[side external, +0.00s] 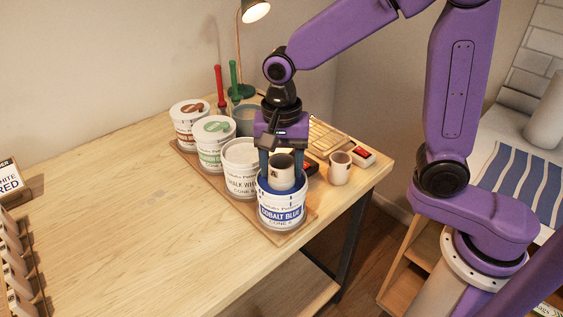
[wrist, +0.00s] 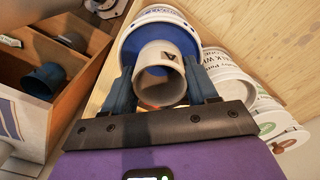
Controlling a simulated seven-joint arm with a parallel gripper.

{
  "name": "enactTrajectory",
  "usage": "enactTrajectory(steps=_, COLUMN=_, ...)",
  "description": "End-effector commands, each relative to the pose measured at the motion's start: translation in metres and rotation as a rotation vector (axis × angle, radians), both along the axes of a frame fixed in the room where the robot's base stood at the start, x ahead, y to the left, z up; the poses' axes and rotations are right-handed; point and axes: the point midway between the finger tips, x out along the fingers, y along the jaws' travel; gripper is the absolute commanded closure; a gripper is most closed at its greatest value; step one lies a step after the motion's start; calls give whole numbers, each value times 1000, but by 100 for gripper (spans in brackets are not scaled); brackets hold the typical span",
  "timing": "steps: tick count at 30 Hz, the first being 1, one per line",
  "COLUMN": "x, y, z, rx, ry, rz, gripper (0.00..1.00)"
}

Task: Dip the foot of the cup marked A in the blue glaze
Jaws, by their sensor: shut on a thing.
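A pale cup (side external: 281,178) is held between the fingers of my gripper (side external: 281,165) at the mouth of the cobalt blue bucket (side external: 282,217). In the wrist view, the cup (wrist: 152,60) shows a dark letter mark, which looks like an A, near its rim. My gripper (wrist: 160,88) is shut on it, one blue finger on each side. The blue glaze (wrist: 136,38) shows around the cup inside the bucket rim. The cup's foot is hidden, so I cannot tell whether it touches the glaze.
The chalk white bucket (side external: 241,170) stands beside the blue one, with lidded green (side external: 214,145) and red (side external: 189,122) buckets behind. Another cup (side external: 340,168) stands to the right, near small red-and-black items (side external: 362,156). A lamp (side external: 255,11) stands at the back.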

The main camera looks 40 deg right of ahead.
Motion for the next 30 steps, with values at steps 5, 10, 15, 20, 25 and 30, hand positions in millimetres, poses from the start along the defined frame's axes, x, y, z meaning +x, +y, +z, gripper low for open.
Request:
enactTrajectory(steps=5, x=0, y=0, z=0, rx=0, ry=0, rz=0, gripper=79)
enactTrajectory(steps=10, x=0, y=0, z=0, rx=0, ry=0, rz=0, gripper=79)
enactTrajectory(steps=15, x=0, y=0, z=5, rx=1, ry=-1, rz=0, gripper=79)
enactTrajectory(steps=20, x=1, y=0, z=15, rx=1, ry=-2, rz=0, gripper=79)
enactTrajectory(steps=25, x=0, y=0, z=25, rx=1, ry=-1, rz=0, gripper=79)
enactTrajectory(steps=30, x=1, y=1, z=36, rx=1, ry=-3, rz=0, gripper=79)
